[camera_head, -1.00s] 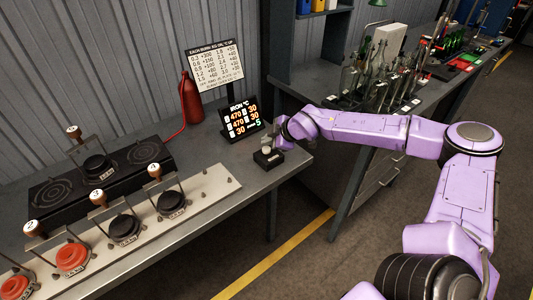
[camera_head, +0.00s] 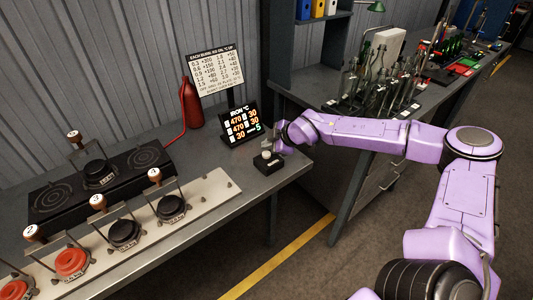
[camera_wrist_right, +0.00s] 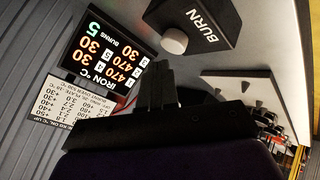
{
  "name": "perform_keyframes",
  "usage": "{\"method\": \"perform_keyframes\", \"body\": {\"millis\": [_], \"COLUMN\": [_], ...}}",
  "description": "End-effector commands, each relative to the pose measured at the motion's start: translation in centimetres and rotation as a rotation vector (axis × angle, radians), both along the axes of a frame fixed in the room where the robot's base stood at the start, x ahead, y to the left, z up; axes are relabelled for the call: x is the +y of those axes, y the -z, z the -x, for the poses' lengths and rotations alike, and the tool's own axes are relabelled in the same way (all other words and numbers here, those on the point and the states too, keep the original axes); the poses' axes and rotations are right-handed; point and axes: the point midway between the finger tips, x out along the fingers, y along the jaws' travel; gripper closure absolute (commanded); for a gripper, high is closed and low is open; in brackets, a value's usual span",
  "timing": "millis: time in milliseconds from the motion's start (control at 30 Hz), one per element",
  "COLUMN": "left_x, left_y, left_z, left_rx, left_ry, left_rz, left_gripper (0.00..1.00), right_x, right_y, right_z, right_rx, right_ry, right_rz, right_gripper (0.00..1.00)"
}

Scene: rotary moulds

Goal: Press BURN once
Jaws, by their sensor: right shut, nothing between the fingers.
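The BURN button is a pale round knob (camera_head: 266,154) on a small black box (camera_head: 269,163) near the bench's right end. In the right wrist view the knob (camera_wrist_right: 174,41) shows beside the white word BURN on the box (camera_wrist_right: 205,14). My right gripper (camera_head: 280,145) is shut and empty, just right of and behind the knob. In the wrist view its dark fingertips (camera_wrist_right: 158,72) appear close to the knob, with a small gap in the picture. My left gripper is not in view.
A lit IRON °C display (camera_head: 240,125) stands just behind the box, showing BURNS 5. A red bottle (camera_head: 192,103) and a printed chart (camera_head: 216,72) are behind it. Irons on a pale rail (camera_head: 205,198) and black burners (camera_head: 50,195) lie left.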

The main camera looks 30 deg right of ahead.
Motion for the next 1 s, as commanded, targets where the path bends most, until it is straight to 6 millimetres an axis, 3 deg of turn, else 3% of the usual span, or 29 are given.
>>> {"method": "perform_keyframes", "body": {"millis": [1000], "left_x": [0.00], "left_y": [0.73], "left_z": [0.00], "left_rx": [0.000], "left_ry": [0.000], "left_rz": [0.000], "left_gripper": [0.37], "right_x": [0.02], "right_y": [0.51], "right_z": [0.00], "right_rx": [0.000], "right_ry": [0.000], "right_rz": [0.000], "right_gripper": [1.00]}}
